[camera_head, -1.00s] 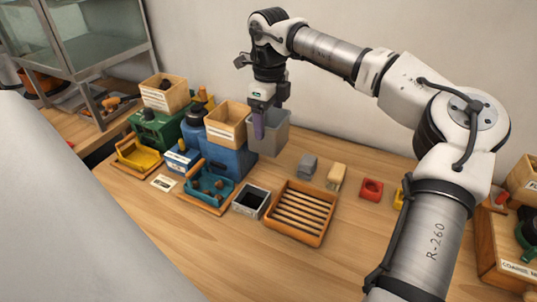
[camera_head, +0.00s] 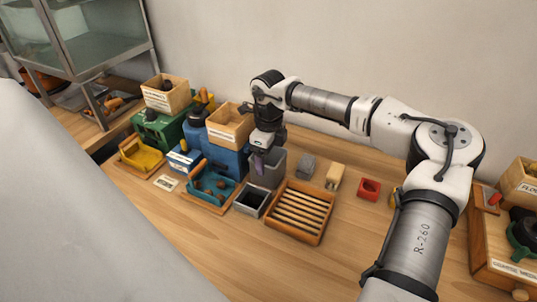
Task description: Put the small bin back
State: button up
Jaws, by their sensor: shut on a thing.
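The small grey bin (camera_head: 274,170) is upright, just right of the blue box with a wooden hopper on top. My gripper (camera_head: 259,170) points down at the bin's near left side and is shut on its wall, with a purple finger showing outside. The bin's base is at or close to the table top; I cannot tell whether it touches. The gripper and arm hide part of its rim.
The blue box (camera_head: 226,161) with a wooden hopper (camera_head: 230,129) stands close on the left. A dark open metal box (camera_head: 251,199) and a slatted wooden tray (camera_head: 299,212) lie in front. A grey block (camera_head: 306,166) and a pale block (camera_head: 334,176) stand to the right.

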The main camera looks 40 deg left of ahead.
jog(key=shift+f, duration=0.1)
jog(key=o, duration=1.5)
jog(key=shift+c, duration=0.2)
notch_tip(320, 180, up, 12)
jog(key=b, duration=0.2)
jog(key=shift+b, duration=0.3)
